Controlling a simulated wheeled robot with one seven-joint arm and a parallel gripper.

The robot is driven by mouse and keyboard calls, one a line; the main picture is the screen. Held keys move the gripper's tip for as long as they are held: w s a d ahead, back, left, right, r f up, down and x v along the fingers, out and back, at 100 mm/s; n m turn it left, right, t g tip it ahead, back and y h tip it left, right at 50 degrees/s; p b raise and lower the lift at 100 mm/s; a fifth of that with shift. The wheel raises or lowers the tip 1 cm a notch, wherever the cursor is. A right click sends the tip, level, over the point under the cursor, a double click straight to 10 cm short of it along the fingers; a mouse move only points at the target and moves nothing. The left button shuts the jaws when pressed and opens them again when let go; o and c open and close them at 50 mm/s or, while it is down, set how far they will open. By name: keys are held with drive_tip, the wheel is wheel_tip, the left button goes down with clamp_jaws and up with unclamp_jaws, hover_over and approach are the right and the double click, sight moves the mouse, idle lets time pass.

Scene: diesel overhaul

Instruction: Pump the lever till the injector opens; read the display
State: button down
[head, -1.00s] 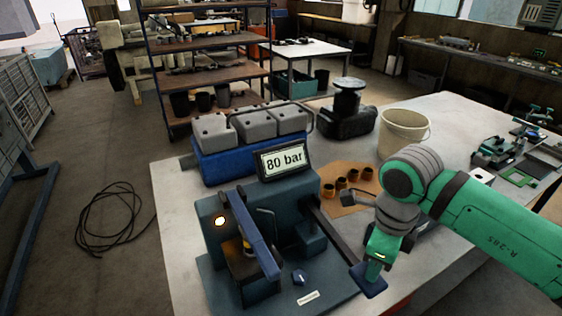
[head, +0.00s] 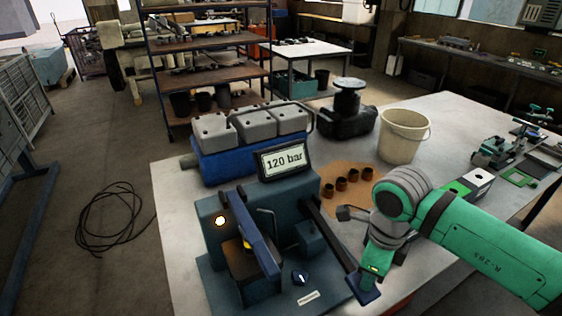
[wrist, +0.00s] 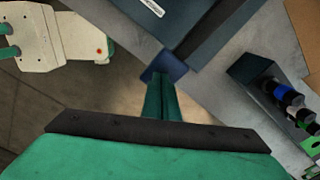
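The injector tester (head: 290,205) is a dark blue-grey stand on the table. Its display (head: 281,160) reads 120 bar. Its long dark lever (head: 335,242) slopes down towards the front right and ends in a blue pad (head: 364,291), which also shows in the wrist view (wrist: 165,66). My gripper (head: 371,277) is at the pad; in the wrist view its two fingers (wrist: 162,90) are together, with their tips at the pad. A small yellow part (head: 247,243), perhaps the injector, is mostly hidden behind the blue upright. A lamp (head: 220,221) glows pale on the tester's left.
A cream bucket (head: 402,140) stands farther back. A black cable coil (head: 112,222) lies on the floor at left.

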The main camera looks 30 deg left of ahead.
wheel_tip(320, 180, up, 7)
drive_tip(key=shift+s+d, duration=0.2)
drive_tip(key=shift+d, duration=0.15)
drive_tip(key=shift+f, duration=0.1)
idle(0.3)
drive_tip(key=shift+w+a+f, duration=0.1)
drive_tip(key=shift+a+f, duration=0.05)
drive_tip(key=shift+f, duration=1.8)
drive_tip(key=shift+a+f, duration=0.1)
drive_tip(key=shift+f, duration=1.85)
wheel_tip(320, 180, up, 8)
drive_tip(key=shift+r, duration=1.95)
